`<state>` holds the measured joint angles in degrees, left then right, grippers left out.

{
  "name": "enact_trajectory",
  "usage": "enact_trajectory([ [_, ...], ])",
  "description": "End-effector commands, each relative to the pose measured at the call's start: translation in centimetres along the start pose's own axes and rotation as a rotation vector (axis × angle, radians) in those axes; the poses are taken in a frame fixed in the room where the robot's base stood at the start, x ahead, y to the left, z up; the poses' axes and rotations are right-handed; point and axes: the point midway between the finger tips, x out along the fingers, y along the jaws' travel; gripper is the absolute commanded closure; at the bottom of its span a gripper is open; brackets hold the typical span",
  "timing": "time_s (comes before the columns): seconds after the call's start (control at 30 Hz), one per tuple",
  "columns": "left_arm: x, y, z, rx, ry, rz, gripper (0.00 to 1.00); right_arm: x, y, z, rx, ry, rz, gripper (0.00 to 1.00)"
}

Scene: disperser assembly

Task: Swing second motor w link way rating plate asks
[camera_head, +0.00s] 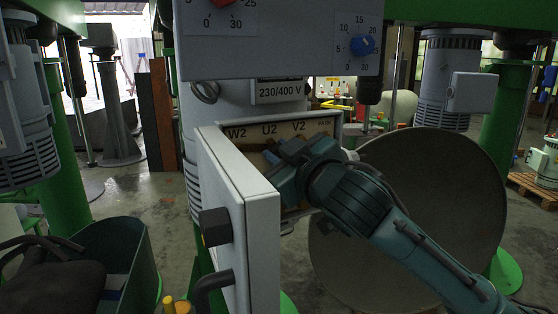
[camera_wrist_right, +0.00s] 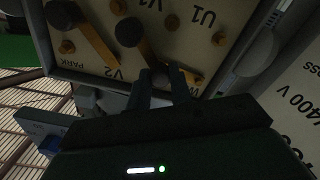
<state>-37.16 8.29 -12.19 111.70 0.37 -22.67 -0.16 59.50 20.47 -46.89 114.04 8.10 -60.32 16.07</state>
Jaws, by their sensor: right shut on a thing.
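The motor's terminal box (camera_head: 228,140) is open, with W2, U2 and V2 marked along the top of its beige board (camera_head: 292,128). The rating plate (camera_head: 279,91) above it reads 230/400 V. My right gripper (camera_head: 285,162) reaches into the box from the right and hides much of the board. In the right wrist view its fingers (camera_wrist_right: 161,88) are shut on the end of a brass link (camera_wrist_right: 144,50) with a dark knob, near a partly hidden W mark. Another brass link (camera_wrist_right: 97,42) lies beside it, between PARK and V2.
The box's open door (camera_head: 262,245) stands out toward me, left of my right arm. A grey panel (camera_head: 275,45) with red and blue knobs hangs above. A large round disc (camera_head: 440,200) is behind my right arm. A green bin (camera_head: 138,262) stands at lower left.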

Motion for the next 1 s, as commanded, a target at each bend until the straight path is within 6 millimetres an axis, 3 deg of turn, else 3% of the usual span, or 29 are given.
enact_trajectory([
  [0.3,0.01,0.0,-0.05,0.0,0.001,0.0,1.0,0.01,0.45,-0.63,-0.117,0.001,0.002,1.0],
  [0.83,0.01,0.0,-0.08,-0.001,0.001,0.0,1.0,0.0,0.56,-0.78,-0.14,0.001,0.004,1.0],
  [0.87,0.01,0.0,-0.08,-0.001,0.001,0.0,1.0,0.0,0.56,-0.79,-0.14,0.002,0.004,0.77],
  [1.0,0.01,0.0,-0.08,-0.001,0.001,0.0,1.0,0.0,0.53,-0.77,-0.139,0.001,0.003,0.65],
])
